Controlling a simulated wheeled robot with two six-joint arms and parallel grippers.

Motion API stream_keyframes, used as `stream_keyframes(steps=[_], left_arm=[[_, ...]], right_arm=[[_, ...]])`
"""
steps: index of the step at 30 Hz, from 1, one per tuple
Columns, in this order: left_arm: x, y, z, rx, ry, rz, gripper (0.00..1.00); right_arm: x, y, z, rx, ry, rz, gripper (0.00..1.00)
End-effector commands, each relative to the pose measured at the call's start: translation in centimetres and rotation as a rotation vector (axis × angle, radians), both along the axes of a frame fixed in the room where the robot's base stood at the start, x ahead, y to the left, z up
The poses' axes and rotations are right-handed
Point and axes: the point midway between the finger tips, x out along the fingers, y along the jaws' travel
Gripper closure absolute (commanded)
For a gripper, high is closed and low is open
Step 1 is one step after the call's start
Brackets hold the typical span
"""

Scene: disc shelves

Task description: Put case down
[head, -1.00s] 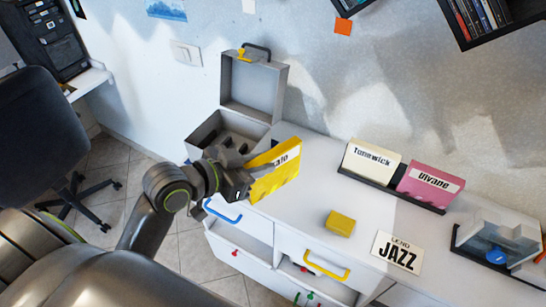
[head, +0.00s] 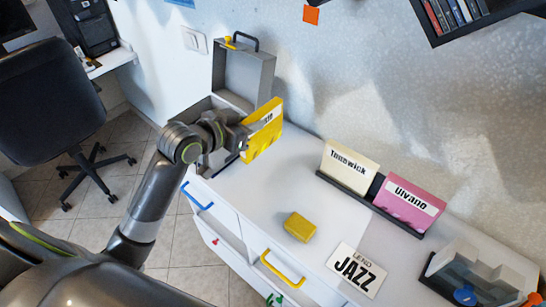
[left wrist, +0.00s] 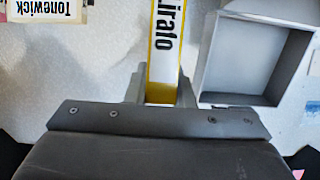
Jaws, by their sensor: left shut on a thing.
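A yellow case (head: 264,131) with a white label strip is held in my left gripper (head: 239,138), above the left part of the white cabinet top. In the left wrist view the case (left wrist: 165,45) stands edge-on between the fingers, its label reading "Lirafo" or similar. My left gripper (left wrist: 162,92) is shut on it. A cream case marked "Tonewick" (head: 347,168) and a pink case marked "Uivano" (head: 408,203) stand in a dark rack on the cabinet. My right gripper is not in view.
An open grey box (head: 243,78) with its lid up stands at the cabinet's left end, behind my gripper. A yellow block (head: 300,227), a "LEND JAZZ" card (head: 356,270) and a clear-sided device (head: 478,278) are on the top. The middle of the cabinet top (head: 270,190) is clear.

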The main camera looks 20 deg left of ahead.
Motion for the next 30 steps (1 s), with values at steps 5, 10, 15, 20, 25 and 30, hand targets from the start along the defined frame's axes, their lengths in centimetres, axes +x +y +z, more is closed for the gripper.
stream_keyframes(steps=[5,10,15,20,25,30], left_arm=[[-0.1,0.0,-3.6,-0.004,0.005,0.002,1.00],[-0.1,-0.1,-5.1,-0.002,0.003,0.000,1.00],[-0.1,-0.1,-7.6,-0.004,0.005,0.001,1.00],[-0.1,0.0,-8.6,-0.001,0.000,0.000,1.00],[-0.1,0.0,-8.5,0.000,0.000,0.000,1.00],[-0.1,0.0,-8.9,-0.001,0.001,0.000,0.77]], right_arm=[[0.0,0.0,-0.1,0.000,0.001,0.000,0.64],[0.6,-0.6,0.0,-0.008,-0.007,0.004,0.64],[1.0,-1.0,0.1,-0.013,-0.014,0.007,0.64],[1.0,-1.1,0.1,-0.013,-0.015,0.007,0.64],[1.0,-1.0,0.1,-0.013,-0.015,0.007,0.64],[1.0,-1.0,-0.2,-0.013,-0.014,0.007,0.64]])
